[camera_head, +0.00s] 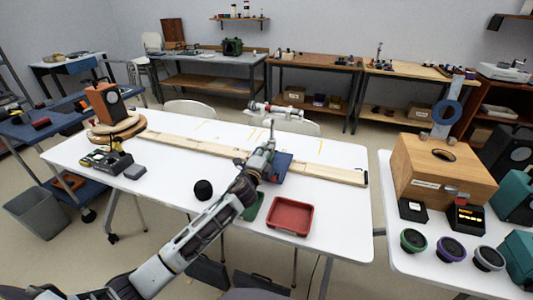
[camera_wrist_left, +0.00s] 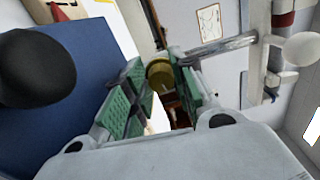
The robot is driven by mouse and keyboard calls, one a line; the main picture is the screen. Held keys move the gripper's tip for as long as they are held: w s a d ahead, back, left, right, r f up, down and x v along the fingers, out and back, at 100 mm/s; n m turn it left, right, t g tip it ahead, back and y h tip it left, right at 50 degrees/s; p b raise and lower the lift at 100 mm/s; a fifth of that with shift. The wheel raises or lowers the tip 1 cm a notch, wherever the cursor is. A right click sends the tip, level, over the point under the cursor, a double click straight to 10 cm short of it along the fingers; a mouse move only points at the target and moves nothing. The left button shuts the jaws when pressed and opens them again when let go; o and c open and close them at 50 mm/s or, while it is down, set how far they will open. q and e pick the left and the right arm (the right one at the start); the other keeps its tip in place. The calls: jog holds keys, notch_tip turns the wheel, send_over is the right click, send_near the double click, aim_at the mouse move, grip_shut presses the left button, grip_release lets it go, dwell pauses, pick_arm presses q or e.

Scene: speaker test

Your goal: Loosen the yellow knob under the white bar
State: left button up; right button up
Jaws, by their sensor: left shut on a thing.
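The white bar (camera_head: 284,112) with red bands stands raised at the middle of the white table in the head view. It also shows along the right of the left wrist view (camera_wrist_left: 277,60). A metal rod (camera_wrist_left: 222,47) runs from it towards the round yellow knob (camera_wrist_left: 159,73). My left gripper (camera_head: 269,143) is below the bar. In the left wrist view its green-padded fingers (camera_wrist_left: 152,90) are shut on the knob, which shows between their tips. The knob is hidden in the head view. My right gripper is in neither view.
A blue block (camera_head: 283,168) is beside my left gripper. A long wooden strip (camera_head: 200,148) crosses the white table (camera_head: 160,195). A red tray (camera_head: 290,216) and a black ball (camera_head: 203,190) lie nearer. A wooden box (camera_head: 420,170) stands on the right table.

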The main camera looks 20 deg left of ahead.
pick_arm(q)
jog(key=n, duration=0.3)
jog(key=shift+f, duration=0.15)
jog(key=shift+n+p, duration=0.3)
jog(key=shift+n, duration=0.6)
jog(key=n+p, duration=0.2)
jog(key=n, duration=0.3)
jog(key=shift+d, duration=0.1)
jog(key=shift+f+n+p, duration=0.15)
jog(key=shift+n+p, duration=0.15)
jog(key=shift+n, duration=0.6)
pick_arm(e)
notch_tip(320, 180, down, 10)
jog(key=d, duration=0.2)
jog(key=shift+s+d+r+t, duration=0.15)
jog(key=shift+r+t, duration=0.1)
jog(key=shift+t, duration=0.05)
pick_arm(q)
jog(key=o, duration=1)
jog(key=shift+o, duration=0.2)
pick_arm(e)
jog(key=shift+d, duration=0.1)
pick_arm(q)
jog(key=shift+m, duration=0.3)
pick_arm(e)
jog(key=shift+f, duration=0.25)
